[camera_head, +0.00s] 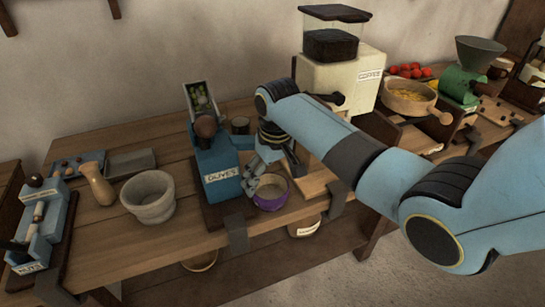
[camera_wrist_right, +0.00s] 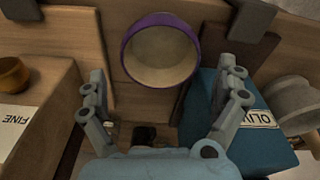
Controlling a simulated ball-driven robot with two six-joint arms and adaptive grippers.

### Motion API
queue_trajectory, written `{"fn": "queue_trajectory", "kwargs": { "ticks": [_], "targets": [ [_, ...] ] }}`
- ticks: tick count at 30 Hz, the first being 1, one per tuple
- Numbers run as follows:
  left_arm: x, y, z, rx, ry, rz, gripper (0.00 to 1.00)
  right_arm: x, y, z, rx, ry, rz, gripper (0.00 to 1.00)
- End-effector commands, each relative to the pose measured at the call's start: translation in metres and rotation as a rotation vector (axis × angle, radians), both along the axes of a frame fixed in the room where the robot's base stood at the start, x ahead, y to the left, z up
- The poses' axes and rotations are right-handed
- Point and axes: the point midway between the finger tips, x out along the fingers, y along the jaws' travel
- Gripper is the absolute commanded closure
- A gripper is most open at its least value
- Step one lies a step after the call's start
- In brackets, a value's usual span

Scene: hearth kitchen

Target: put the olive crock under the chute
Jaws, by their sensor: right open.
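A round purple crock (camera_head: 270,192) with a pale inside stands upright on the table beside the blue olive machine (camera_head: 218,165), whose label reads OLIVES. The crock also shows in the right wrist view (camera_wrist_right: 160,58) and looks empty. The machine's labelled side is at the right of that view (camera_wrist_right: 240,120). My right gripper (camera_head: 268,172) is open just above and behind the crock; in the wrist view its fingers (camera_wrist_right: 163,72) point toward it, one to each side. I cannot tell whether they touch it. The chute itself is hidden or not clear. My left gripper is out of view.
A stone mortar (camera_head: 150,197) and wooden pestle (camera_head: 97,184) stand left of the machine, with a nuts device (camera_head: 42,225) at the far left. A cream coffee machine (camera_head: 338,75) stands behind my right arm. Clamps grip the table's front edge.

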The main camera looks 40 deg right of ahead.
Motion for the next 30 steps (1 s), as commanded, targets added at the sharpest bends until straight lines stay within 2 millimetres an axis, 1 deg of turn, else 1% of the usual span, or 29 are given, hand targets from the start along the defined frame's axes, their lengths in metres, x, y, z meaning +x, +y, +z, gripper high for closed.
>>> {"fn": "queue_trajectory", "kwargs": {
  "ticks": [1, 6, 9, 12, 16, 30],
  "targets": [
    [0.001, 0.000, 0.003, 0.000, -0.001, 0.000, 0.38, 0.000, 0.000, 0.014, -0.001, -0.005, 0.001, 0.00],
    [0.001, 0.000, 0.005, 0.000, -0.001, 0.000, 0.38, -0.005, 0.000, 0.050, 0.000, -0.003, 0.001, 0.00],
    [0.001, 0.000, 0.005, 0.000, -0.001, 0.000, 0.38, -0.007, 0.000, 0.065, 0.000, -0.003, 0.000, 0.00],
    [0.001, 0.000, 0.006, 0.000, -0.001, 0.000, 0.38, -0.008, 0.000, 0.074, 0.000, -0.001, 0.000, 0.00],
    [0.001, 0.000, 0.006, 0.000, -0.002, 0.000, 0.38, -0.009, 0.001, 0.079, 0.000, -0.001, 0.000, 0.00],
    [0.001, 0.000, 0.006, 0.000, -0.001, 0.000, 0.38, -0.009, 0.001, 0.079, 0.000, 0.000, 0.000, 0.00]
  ]
}}
